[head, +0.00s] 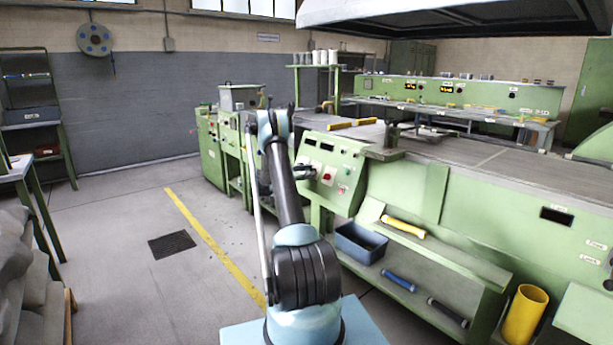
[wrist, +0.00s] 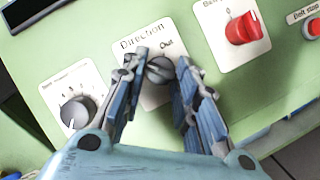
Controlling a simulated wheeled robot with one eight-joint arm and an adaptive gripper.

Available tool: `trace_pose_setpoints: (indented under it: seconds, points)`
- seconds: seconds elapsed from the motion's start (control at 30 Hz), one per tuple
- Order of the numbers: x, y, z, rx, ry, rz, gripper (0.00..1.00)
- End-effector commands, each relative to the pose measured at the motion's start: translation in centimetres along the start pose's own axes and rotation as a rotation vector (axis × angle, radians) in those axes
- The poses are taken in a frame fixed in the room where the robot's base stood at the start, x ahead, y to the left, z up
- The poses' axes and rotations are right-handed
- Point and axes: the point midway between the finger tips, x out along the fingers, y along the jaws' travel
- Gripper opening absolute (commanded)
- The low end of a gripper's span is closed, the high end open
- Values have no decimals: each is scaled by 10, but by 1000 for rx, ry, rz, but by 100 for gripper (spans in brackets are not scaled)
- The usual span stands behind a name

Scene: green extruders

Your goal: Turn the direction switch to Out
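The direction switch (wrist: 160,69) is a dark grey round knob on a white plate marked "Direction", with "Out" printed at its upper right. It sits on the green control panel (wrist: 60,50). In the wrist view my gripper (wrist: 161,62) has its two blue-padded fingers on either side of the knob, with a gap between them. I cannot tell whether the fingertips touch the knob. The knob's exact pointing direction is hard to make out. In the head view the panel (head: 350,157) is partly covered by my arm, and the switch is hidden.
Left of the switch is a numbered dial (wrist: 77,111). To the right are a red rotary switch (wrist: 243,29) and a red button (wrist: 312,27) marked "Belt stop". Below the panel in the head view are a blue bin (head: 360,243) and an open shelf.

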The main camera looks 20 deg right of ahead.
Motion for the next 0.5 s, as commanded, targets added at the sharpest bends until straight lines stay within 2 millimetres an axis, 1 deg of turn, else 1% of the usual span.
trace_pose_setpoints:
  seconds: [0.03, 0.07, 0.3, 0.5]
  points:
    - [0, -2, 0, 1, -1, -4, 4]
    - [-6, -1, 0, 1, 0, -3, 4]
    - [2, -3, 0, 22, -3, -17, 4]
    - [4, -3, 1, 102, -9, -57, 4]
